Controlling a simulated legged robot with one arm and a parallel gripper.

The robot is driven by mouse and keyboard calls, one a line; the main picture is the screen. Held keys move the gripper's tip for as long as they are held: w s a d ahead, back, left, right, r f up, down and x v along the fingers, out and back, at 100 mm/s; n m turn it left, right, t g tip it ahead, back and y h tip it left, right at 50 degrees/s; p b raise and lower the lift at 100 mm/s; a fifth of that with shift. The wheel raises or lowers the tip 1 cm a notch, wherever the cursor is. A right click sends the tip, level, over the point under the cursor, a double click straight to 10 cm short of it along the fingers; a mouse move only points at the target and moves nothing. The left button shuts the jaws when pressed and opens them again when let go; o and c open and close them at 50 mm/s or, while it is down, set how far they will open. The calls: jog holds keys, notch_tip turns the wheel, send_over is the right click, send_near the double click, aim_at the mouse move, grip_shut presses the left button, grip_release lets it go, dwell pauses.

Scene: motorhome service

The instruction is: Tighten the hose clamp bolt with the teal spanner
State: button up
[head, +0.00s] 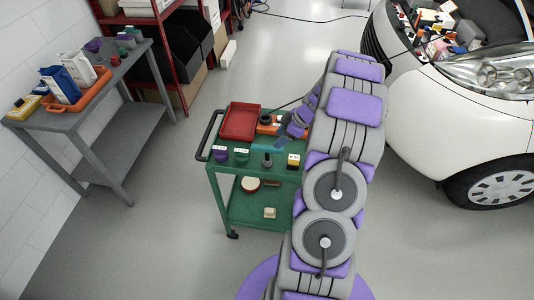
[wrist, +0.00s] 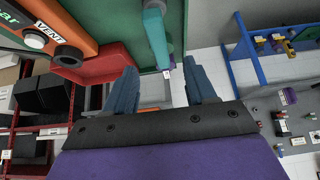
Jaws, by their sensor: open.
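The teal spanner (wrist: 156,38) lies on the green cart (wrist: 95,18). In the wrist view it runs from the top edge down towards the gap between my fingers. In the head view a short teal strip (head: 265,148) shows on the cart top near my fingertips. My gripper (wrist: 162,82) is open with nothing between its fingers. It also shows in the head view (head: 284,143), low over the cart top and partly hidden by my arm. The hose clamp bolt cannot be made out; the white vehicle's open front (head: 450,25) holds many small parts.
A red tray (head: 240,122) and an orange object (head: 267,127) lie on the cart's far side. Labelled small containers (head: 241,156) line its near edge. A grey table (head: 75,110) with an orange tray stands left, a red shelf (head: 170,60) behind. The floor between is clear.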

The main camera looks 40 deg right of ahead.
aim_at(270, 147)
jog(key=x, duration=0.4)
jog(key=shift+d+f, duration=0.2)
jog(key=shift+w+a+f, duration=0.15)
jog(key=shift+a+f, duration=0.1)
jog(key=shift+a, duration=0.05)
jog(key=x, duration=0.4)
jog(key=shift+d+f, duration=0.1)
jog(key=shift+f, duration=0.1)
jog(key=shift+w+f, duration=0.2)
jog(key=shift+f, duration=0.05)
jog(key=c, duration=0.6)
grip_shut()
